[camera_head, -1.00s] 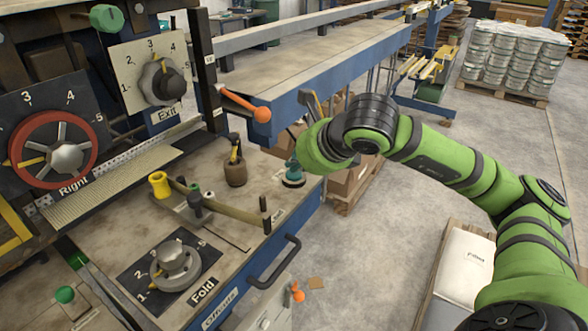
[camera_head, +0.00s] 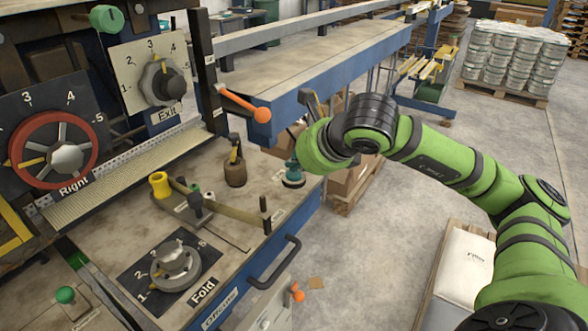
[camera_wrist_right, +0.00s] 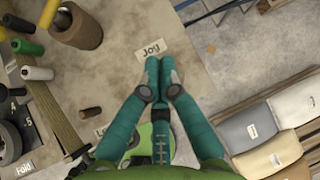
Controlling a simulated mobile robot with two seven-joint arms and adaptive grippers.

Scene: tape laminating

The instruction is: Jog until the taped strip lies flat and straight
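My right gripper (camera_wrist_right: 160,65) has its teal fingers together, pointing at the bench beside the "Jog" label (camera_wrist_right: 151,50) in the right wrist view. No object shows between the fingertips. In the head view the teal fingertips (camera_head: 293,169) are partly hidden by my green wrist, with a dark round base (camera_head: 293,183) just below them. I cannot tell whether they touch it. A long pale ribbed strip (camera_head: 130,178) lies along the perforated bar at the machine's edge. It looks nearly straight; any tape on it is too small to tell. My left gripper is not in view.
The Right wheel (camera_head: 52,148) and Exit dial (camera_head: 160,82) are on the machine. An orange-tipped lever (camera_head: 245,105) sticks out behind the bench.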

